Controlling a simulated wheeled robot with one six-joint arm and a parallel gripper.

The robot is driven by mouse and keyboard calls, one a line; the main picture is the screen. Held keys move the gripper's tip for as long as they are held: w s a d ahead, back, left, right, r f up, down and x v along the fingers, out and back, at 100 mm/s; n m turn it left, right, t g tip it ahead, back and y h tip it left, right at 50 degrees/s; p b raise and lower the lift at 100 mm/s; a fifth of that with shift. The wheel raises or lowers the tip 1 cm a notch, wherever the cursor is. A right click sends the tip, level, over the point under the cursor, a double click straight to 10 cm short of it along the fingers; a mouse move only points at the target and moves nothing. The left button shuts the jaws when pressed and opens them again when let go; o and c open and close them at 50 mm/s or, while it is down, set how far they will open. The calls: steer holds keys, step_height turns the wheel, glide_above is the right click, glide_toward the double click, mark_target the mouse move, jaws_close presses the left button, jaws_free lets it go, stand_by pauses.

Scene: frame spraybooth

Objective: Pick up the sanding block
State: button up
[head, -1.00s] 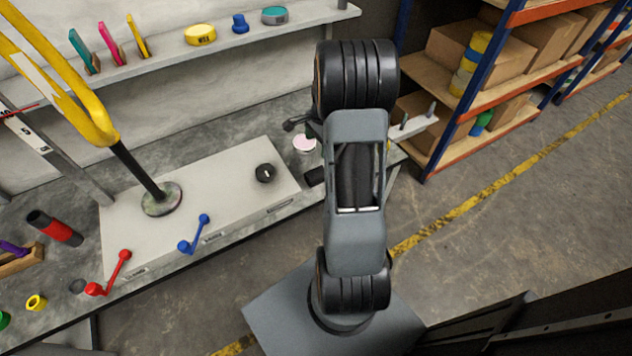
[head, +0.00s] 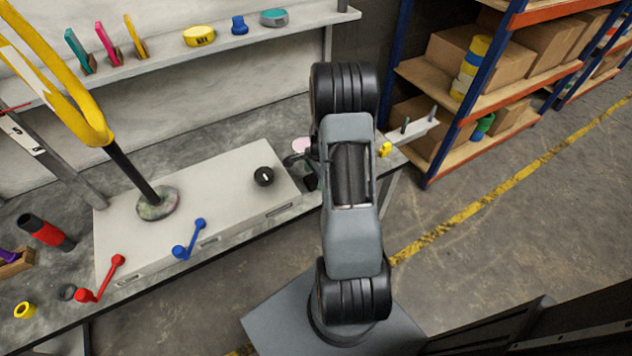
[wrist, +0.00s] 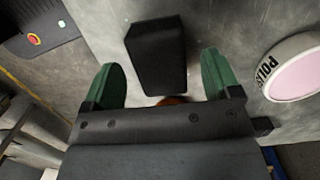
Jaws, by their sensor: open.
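A black block (wrist: 157,55), which looks like the sanding block, lies on the grey bench in the wrist view. My gripper (wrist: 166,78) is open, with one green finger on each side below the block. The near end of the block reaches down between the fingertips, and I see no contact. A small orange-brown patch shows under its near end, partly hidden by the gripper body. In the head view a dark shape (head: 311,182) by the bench edge may be the same block. My arm mostly hides the gripper there.
A round polish tin (wrist: 290,70) with a pink top stands right of the gripper, and also shows in the head view (head: 301,146). A light box with a black knob (head: 263,176) stands left of it. A yellow item (head: 385,149) lies at the bench's right end. Shelving (head: 470,120) stands behind.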

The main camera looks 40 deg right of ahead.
steer(key=shift+a+f, duration=0.1)
steer(key=shift+f, duration=0.65)
steer(key=c, duration=1.1)
steer(key=shift+r, duration=0.5)
step_height(320, 180, up, 2)
steer(key=shift+r+p, duration=0.2)
steer(key=shift+p, duration=0.25)
steer(key=s+a+r+p, duration=0.2)
steer(key=s+a+r, duration=0.7)
steer(key=s, duration=0.1)
steer(key=shift+a+r+p, duration=0.35)
